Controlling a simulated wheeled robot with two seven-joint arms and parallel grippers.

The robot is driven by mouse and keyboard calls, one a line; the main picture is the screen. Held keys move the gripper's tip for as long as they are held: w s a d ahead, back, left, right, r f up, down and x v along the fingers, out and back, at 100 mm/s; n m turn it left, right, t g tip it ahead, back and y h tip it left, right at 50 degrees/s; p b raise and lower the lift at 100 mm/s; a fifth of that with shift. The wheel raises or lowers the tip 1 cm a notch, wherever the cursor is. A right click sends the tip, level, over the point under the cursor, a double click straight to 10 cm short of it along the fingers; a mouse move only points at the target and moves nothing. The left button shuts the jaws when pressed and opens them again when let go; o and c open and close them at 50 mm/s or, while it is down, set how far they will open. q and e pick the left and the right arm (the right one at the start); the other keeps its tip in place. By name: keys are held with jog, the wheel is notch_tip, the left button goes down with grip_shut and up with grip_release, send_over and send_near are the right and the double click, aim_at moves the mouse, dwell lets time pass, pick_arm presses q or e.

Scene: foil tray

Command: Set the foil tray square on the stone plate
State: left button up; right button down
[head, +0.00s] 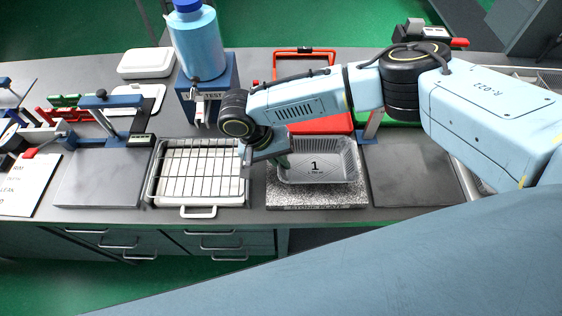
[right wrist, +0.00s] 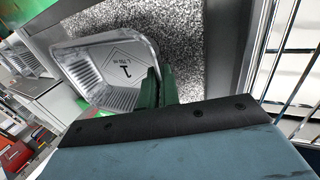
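The foil tray (head: 343,168) is a silver, open tray marked "1" on its floor. In the head view it overlaps the back part of the speckled grey stone plate (head: 320,198), whose front strip shows bare. I cannot tell whether it touches the plate. In the right wrist view the tray (right wrist: 88,70) looks turned relative to the stone plate (right wrist: 180,32). My right gripper (head: 283,161) is at the tray's left wall. Its green fingers (right wrist: 158,88) are close together with the tray's wall at them, and appear shut on it. My left gripper is out of view.
A white tray with a wire rack (head: 200,203) stands just left of the plate. A dark flat plate (head: 410,185) lies to the right. Behind are a red tray (head: 303,66) and a blue bottle on a stand (head: 196,45). The bench's front edge is close to the plate.

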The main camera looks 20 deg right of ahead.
jog(key=shift+f, duration=0.35)
jog(key=shift+f, duration=0.15)
jog(key=c, duration=1.6)
grip_release()
jog(key=shift+w, duration=0.1)
jog(key=v, duration=1.2)
jog(key=shift+r, duration=0.2)
